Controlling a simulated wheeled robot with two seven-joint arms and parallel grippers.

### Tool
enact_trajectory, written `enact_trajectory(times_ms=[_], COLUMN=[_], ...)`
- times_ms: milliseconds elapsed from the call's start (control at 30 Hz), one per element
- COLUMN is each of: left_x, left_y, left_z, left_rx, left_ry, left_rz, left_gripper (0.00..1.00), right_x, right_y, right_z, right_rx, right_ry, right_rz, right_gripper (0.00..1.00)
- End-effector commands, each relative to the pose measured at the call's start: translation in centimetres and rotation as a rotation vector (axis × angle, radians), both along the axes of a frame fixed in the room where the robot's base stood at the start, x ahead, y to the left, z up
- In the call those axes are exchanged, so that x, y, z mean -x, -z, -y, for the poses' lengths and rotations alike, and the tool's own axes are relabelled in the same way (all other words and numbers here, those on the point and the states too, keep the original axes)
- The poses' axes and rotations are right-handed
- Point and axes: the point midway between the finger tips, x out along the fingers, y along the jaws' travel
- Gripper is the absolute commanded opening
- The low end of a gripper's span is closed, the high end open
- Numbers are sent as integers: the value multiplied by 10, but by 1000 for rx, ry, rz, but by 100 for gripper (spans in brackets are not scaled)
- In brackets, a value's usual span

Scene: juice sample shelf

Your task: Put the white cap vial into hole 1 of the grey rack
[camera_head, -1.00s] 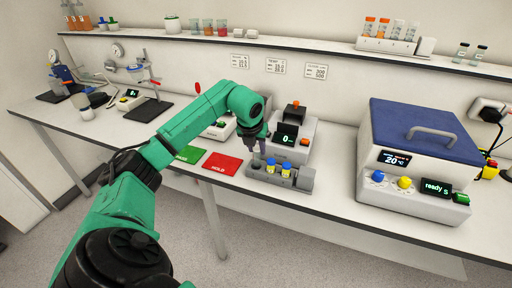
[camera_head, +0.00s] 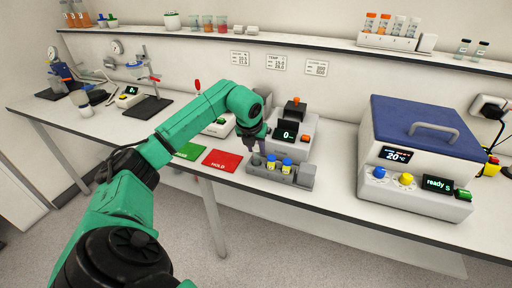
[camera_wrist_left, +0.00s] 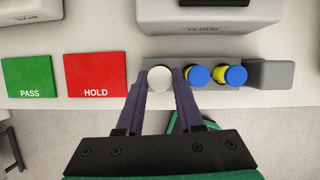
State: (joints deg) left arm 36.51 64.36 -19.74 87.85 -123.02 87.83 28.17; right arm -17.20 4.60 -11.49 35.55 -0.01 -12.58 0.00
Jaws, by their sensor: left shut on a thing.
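The white cap vial (camera_wrist_left: 160,79) is between the fingers of my left gripper (camera_wrist_left: 162,85), which is shut on it. In the wrist view its white cap is seen from above, at the left end of the grey rack (camera_wrist_left: 268,73). The rack also shows in the head view (camera_head: 304,177). Two vials with blue caps (camera_wrist_left: 198,76) and (camera_wrist_left: 236,75) stand in the rack to the right of the gripper. In the head view my left gripper (camera_head: 257,150) is over the rack's left end. The vial's lower part and its hole are hidden.
A red HOLD mat (camera_head: 222,161) and a green PASS mat (camera_head: 188,152) lie left of the rack. A device with a display (camera_head: 296,135) stands right behind it. A blue-lidded machine (camera_head: 420,150) stands to the right. The bench's front edge is close.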

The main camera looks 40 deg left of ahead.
Motion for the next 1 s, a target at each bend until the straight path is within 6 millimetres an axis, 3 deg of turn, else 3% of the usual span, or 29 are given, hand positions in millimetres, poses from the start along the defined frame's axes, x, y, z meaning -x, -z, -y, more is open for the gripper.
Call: enact_trajectory(times_ms=[1000], left_x=[0], left_y=[14], left_z=[0], left_rx=[-1], left_ry=[0], left_rz=[0], left_gripper=[0], right_x=[0], right_y=[10], right_z=[1], right_rx=[2], right_ry=[0], right_rz=[-1], right_gripper=[50])
